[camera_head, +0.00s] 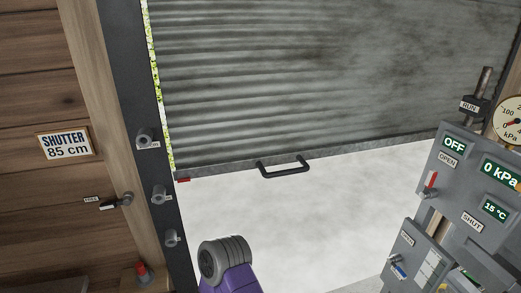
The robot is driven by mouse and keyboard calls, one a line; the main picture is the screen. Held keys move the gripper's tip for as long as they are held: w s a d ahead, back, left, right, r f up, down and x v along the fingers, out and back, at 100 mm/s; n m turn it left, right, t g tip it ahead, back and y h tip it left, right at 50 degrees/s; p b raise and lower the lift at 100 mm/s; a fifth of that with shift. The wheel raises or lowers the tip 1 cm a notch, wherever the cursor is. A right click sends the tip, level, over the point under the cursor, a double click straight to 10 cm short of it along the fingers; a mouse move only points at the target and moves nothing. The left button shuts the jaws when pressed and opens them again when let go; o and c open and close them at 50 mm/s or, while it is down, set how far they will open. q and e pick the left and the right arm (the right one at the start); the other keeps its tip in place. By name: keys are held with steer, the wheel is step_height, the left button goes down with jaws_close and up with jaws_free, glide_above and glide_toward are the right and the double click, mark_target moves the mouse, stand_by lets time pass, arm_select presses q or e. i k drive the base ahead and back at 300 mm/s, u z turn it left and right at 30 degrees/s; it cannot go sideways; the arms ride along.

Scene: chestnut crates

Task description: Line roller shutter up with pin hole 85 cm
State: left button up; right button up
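The grey corrugated roller shutter (290,80) hangs partway down, with a pale space below its bottom bar. A black handle (285,168) is on that bar. A red mark (183,180) sits at the bar's left end. The dark left post (130,100) carries grey fittings, an upper (146,138), a middle (160,195) and a lower one (172,238). The red mark is between the upper and middle fittings in height. A sign (66,144) reads "SHUTTER 85 cm". Neither gripper shows; a purple and grey link of mine is at the bottom.
A lever (116,201) labelled "FREE" is on the wooden wall. A red-topped object (143,272) stands at lower left. At right, a grey control panel (465,150) shows "OFF", "0 kPa" and "15 °C", with a gauge (510,118) beside it.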

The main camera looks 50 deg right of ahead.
mark_target(245, 85)
steer(key=z, duration=2.55)
